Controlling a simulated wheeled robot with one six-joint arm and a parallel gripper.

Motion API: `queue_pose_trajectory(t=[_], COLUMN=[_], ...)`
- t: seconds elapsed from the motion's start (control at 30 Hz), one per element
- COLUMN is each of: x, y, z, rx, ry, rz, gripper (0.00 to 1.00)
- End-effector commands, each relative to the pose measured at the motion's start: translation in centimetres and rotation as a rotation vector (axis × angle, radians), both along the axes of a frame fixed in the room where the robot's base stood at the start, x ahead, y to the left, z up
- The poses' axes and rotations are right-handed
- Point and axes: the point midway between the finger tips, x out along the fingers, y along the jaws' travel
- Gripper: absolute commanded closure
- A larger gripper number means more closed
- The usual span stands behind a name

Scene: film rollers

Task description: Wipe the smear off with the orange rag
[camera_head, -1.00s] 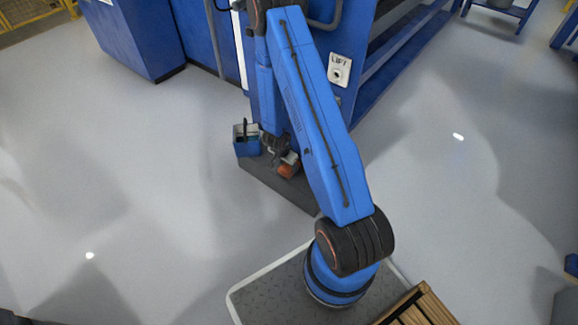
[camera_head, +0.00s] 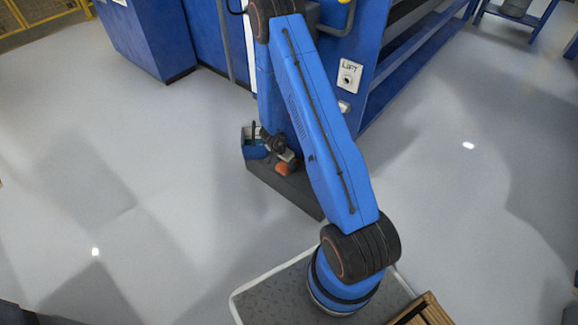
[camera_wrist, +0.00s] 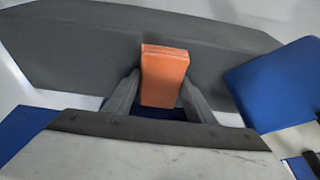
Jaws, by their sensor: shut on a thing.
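The orange rag (camera_wrist: 163,75) is a folded, block-like piece in the middle of the wrist view. My gripper (camera_wrist: 157,92) is shut on it, with a grey finger on each side. In the head view the rag (camera_head: 286,169) shows as a small orange patch at the end of my arm, with my gripper (camera_head: 288,156) partly hidden by arm links. Below it is a dark grey surface (camera_wrist: 90,45), and I cannot tell how far above it the rag hangs. I cannot make out a smear in either view.
A blue open box (camera_head: 254,148) stands left of my gripper on the dark grey slab (camera_head: 290,193). A slatted wooden thing (camera_head: 426,311) is at the bottom. The pale floor is open on both sides.

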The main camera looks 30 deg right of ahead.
Motion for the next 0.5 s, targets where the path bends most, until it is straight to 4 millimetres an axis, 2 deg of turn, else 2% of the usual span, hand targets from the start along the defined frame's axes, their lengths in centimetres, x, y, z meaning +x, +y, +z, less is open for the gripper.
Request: queue_pose_trajectory(t=[0.5], x=[2.3], y=[0.9], z=[0.1], rx=[0.000], ry=[0.000], rz=[-0.001], gripper=[0.74])
